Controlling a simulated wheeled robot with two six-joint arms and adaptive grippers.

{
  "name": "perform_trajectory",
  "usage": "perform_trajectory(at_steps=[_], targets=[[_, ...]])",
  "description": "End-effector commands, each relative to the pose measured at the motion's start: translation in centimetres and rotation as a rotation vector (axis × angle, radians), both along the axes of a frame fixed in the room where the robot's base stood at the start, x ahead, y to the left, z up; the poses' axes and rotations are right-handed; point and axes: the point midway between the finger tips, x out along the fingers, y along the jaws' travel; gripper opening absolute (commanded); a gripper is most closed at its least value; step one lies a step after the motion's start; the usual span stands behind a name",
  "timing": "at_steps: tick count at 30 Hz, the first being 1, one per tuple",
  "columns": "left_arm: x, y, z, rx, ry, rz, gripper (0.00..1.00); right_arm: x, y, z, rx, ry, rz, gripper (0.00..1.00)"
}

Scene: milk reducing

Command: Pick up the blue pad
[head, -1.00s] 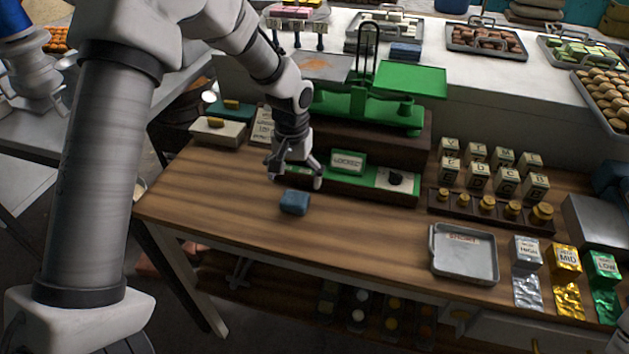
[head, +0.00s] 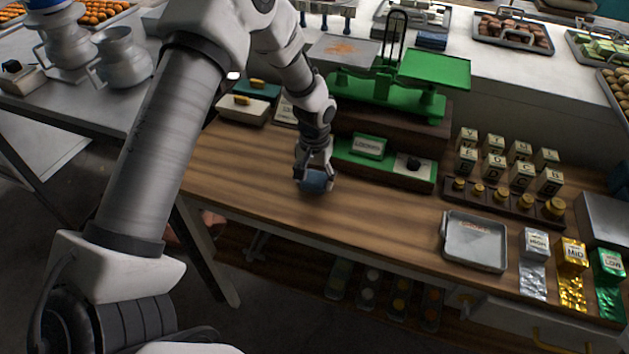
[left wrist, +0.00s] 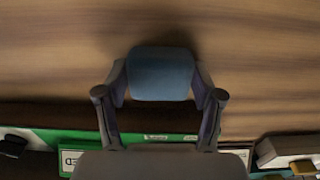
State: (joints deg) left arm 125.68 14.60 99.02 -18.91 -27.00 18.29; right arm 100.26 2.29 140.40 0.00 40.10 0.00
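The blue pad (head: 316,182) is at the left part of the wooden table, in front of the green scale base. It also shows in the left wrist view (left wrist: 161,74), between the two fingers. My left gripper (head: 314,176) points down at the pad, with a fingertip against each side of it, and looks shut on it. A dark shadow lies beside the pad; I cannot tell whether the pad is clear of the tabletop. My right gripper is not in view.
The green balance scale (head: 390,95) stands close behind the left gripper. A grey metal tray (head: 474,243) lies to the right, with small lettered boxes (head: 493,168) and a row of brass weights behind it. The table's middle (head: 390,215) is clear.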

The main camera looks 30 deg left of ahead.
Motion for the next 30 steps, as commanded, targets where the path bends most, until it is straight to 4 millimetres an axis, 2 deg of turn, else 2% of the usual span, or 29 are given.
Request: perform_trajectory(at_steps=[13, 22, 26, 30], targets=[[0.0, 0.0, 0.2, -0.001, -0.001, 0.000, 0.38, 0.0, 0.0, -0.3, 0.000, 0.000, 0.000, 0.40], [-0.1, 0.0, 3.4, -0.001, -0.002, 0.000, 0.37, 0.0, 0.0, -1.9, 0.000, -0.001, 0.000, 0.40], [-3.1, -0.6, 3.4, -0.002, 0.001, -0.002, 0.37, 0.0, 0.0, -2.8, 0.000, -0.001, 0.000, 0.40], [-6.8, -1.4, 3.6, -0.003, 0.000, -0.002, 0.37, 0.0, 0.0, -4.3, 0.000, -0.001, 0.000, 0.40]])
